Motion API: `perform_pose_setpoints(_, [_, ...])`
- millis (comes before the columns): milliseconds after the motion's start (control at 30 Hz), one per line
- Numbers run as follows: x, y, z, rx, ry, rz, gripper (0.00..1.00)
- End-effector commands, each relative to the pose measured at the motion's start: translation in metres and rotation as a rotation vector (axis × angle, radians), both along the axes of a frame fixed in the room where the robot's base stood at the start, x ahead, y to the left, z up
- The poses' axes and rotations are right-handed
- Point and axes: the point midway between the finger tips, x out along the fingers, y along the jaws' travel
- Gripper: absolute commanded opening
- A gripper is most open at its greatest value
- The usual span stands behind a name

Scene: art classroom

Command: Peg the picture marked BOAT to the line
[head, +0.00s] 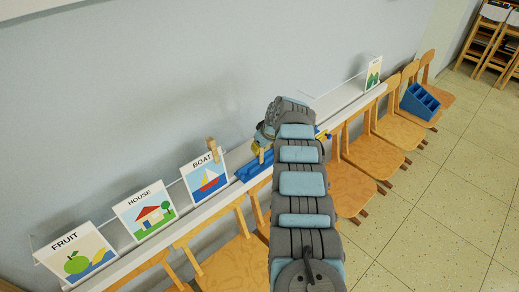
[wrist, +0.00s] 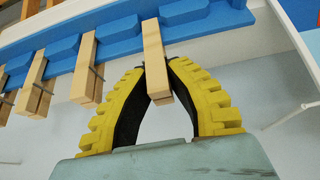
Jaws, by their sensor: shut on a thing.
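The BOAT picture (head: 208,182), with a red and yellow sailboat, stands at the wall beside the HOUSE picture. A wooden peg (head: 213,150) is at its top edge; I cannot tell how firmly it grips card or line. My gripper (head: 260,148) is right of this picture, over the blue peg rack (head: 250,168), partly hidden by my arm. In the wrist view, my gripper's yellow fingers (wrist: 158,85) are shut on a wooden peg (wrist: 153,55), whose far end overlaps the blue rack's edge (wrist: 205,22). Several other pegs (wrist: 85,65) sit in the rack to the left.
The HOUSE picture (head: 145,210) and FRUIT picture (head: 74,253) stand to the left along the white ledge (head: 118,268). Another picture (head: 373,73) stands far right. Wooden chairs (head: 374,154) line the ledge. A blue box (head: 420,101) sits on one chair.

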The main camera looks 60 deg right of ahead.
Motion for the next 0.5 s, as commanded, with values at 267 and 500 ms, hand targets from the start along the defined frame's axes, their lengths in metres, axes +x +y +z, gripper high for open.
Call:
perform_pose_setpoints(267, [0.0, 0.0, 0.013, -0.003, -0.001, 0.0, 0.0])
perform_pose_setpoints(500, [0.001, 0.0, 0.023, -0.002, -0.001, 0.0, 0.0])
